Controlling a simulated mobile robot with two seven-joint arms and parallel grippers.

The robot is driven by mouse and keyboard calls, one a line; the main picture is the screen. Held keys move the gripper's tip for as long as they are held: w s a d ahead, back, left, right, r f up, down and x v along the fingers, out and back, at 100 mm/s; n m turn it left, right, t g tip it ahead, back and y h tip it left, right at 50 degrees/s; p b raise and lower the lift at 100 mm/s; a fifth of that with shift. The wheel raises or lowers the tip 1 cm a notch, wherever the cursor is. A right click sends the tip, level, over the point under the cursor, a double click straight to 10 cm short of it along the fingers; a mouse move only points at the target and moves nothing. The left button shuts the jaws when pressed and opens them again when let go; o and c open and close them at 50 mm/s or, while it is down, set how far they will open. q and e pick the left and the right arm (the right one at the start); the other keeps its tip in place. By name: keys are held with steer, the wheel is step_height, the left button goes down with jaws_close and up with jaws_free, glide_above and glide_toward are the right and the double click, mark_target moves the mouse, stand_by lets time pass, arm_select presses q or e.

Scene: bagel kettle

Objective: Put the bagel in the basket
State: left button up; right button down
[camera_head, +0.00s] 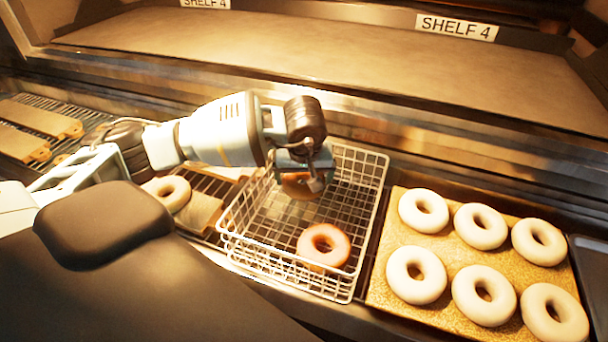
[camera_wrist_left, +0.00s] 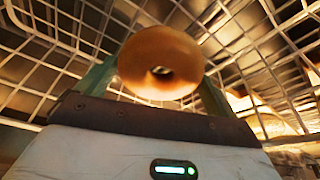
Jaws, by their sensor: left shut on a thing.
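My left gripper (camera_head: 304,178) is inside the white wire basket (camera_head: 375,185), toward its back, pointing down. It is shut on a browned bagel (camera_head: 298,188), mostly hidden behind the gripper in the head view. The left wrist view shows this held bagel (camera_wrist_left: 160,62) between the two fingers, with the wire mesh beyond it. A second browned bagel (camera_head: 324,230) lies in the front part of the basket, apart from the gripper. My right gripper is not in view.
A board (camera_head: 388,284) with several pale bagels stands right of the basket. A pale bagel (camera_head: 168,190) lies on a rack to the left, near wooden boards (camera_head: 40,118). A raised counter labelled SHELF 4 (camera_head: 456,27) runs behind. A dark tray (camera_head: 590,262) is at the right edge.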

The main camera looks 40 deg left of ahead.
arm_select(q)
steer(key=shift+f, duration=0.1)
steer(key=o, duration=0.7)
steer(key=v, duration=1.2)
